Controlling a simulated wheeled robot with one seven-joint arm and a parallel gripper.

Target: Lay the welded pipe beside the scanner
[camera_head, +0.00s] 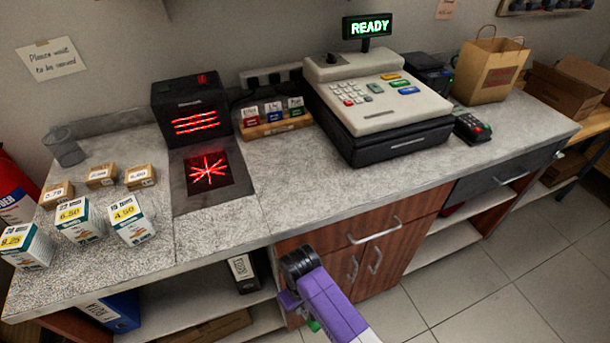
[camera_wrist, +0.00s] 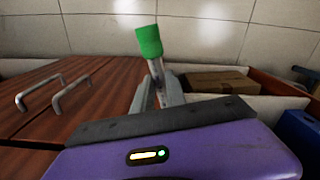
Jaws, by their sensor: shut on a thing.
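The scanner (camera_head: 196,121) is a black upright box with red light lines, standing at the back left of the counter. Its dark flat plate (camera_head: 181,190) with a red star pattern lies in front of it. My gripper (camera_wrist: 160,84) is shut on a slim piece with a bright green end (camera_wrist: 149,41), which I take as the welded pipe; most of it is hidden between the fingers. In the head view a bit of green (camera_head: 314,326) shows beside my purple arm, low in front of the counter. The fingers are hidden there.
Small price boxes (camera_head: 125,220) crowd the counter left of the plate. A card stand (camera_head: 275,126) and the cash register (camera_head: 378,105) stand to the right. Bare counter (camera_head: 300,190) lies right of the plate. Cabinet handles (camera_head: 374,231) stick out below the front edge.

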